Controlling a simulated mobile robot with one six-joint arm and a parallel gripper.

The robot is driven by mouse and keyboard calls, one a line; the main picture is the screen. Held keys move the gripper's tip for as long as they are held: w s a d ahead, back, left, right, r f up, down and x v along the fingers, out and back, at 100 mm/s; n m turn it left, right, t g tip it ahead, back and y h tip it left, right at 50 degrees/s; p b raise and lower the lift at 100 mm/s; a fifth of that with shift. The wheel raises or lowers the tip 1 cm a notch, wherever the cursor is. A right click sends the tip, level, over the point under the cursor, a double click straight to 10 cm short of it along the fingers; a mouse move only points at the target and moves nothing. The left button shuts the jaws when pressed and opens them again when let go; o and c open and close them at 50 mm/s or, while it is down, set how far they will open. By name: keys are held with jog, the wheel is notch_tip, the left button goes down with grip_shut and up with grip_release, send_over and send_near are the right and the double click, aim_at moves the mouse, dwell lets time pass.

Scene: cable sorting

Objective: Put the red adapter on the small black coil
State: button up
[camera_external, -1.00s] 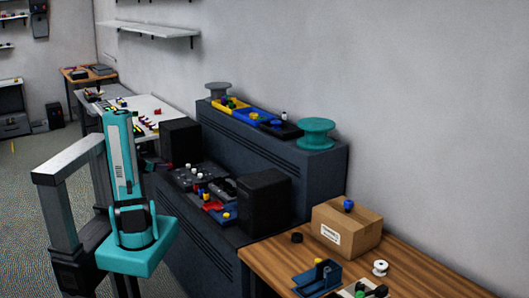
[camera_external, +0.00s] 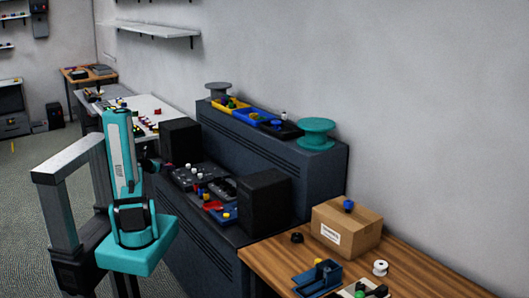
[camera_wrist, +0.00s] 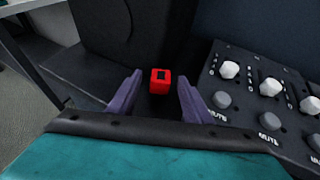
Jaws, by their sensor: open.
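The red adapter (camera_wrist: 160,81) is a small red block with a dark square opening in its face. In the wrist view it is between the two purple fingers of my gripper (camera_wrist: 159,90). The fingers are open, with a visible gap on each side of the adapter. A small black coil (camera_external: 297,237) lies on the wooden table at the right, left of the cardboard box, far from my arm.
A mixer panel with knobs (camera_wrist: 265,90) is close on the right of my gripper. A dark speaker (camera_wrist: 125,35) stands just behind the adapter. The wooden table (camera_external: 262,256) also holds a cardboard box (camera_external: 346,228), a blue holder (camera_external: 317,278) and a white spool (camera_external: 380,268).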

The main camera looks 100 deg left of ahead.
grip_shut()
jog(key=shift+r, duration=0.1)
dwell(0.3)
notch_tip(320, 180, up, 28)
jog(key=shift+b, duration=0.35)
dwell(0.8)
dwell(0.5)
